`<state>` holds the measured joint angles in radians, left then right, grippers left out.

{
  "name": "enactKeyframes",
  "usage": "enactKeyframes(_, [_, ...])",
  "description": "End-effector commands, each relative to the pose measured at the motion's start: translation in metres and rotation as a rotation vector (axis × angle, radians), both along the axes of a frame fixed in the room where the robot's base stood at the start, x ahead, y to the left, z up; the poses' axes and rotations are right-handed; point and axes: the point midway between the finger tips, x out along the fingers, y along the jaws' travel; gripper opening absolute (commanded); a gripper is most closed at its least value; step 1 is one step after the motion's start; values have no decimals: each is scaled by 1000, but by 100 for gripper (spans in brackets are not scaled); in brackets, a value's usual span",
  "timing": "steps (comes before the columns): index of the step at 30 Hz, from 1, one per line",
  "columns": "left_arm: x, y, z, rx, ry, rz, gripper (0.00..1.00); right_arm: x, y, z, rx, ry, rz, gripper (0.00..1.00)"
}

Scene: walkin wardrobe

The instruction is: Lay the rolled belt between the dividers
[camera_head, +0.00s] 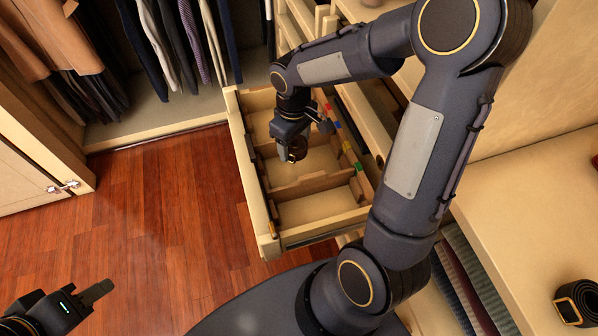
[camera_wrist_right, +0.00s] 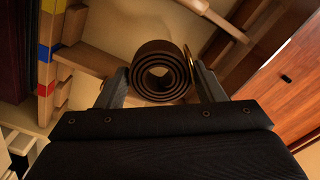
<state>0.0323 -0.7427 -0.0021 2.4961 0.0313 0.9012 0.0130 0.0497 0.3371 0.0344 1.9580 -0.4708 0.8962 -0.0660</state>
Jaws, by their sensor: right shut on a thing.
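The rolled belt (camera_wrist_right: 160,70) is a dark brown coil with a gold buckle at its right side in the right wrist view. My right gripper (camera_wrist_right: 163,84) is shut on it, one finger on each side. In the head view the belt (camera_head: 297,149) hangs under my right gripper (camera_head: 291,148), over a middle compartment of the open drawer (camera_head: 262,235). Wooden dividers (camera_head: 311,184) split the drawer into several compartments. I cannot tell whether the belt touches the drawer bottom. My left gripper (camera_head: 98,291) is low at the left, away from the drawer; its jaw opening is unclear.
Another rolled belt (camera_head: 575,303) lies on the shelf at the lower right. Coloured tabs (camera_head: 358,168) line the drawer's right wall. Hanging clothes (camera_head: 180,40) are behind. The wooden floor (camera_head: 160,210) left of the drawer is clear.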

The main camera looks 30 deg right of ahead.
Motion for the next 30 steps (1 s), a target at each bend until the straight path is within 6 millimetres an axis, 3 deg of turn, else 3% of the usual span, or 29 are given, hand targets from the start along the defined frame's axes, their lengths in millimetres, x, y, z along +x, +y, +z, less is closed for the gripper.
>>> enactKeyframes(6, [0, 0, -42, 0, 0, 0, 36, 0, 0, -48, 1, 1, -1, 36])
enactKeyframes(18, [0, 0, -81, 0, 0, 0, 36, 0, 0, -95, 1, 1, -1, 36])
enactKeyframes(30, [0, 0, -82, 0, 0, 0, 36, 0, 0, -97, 1, 0, -1, 36])
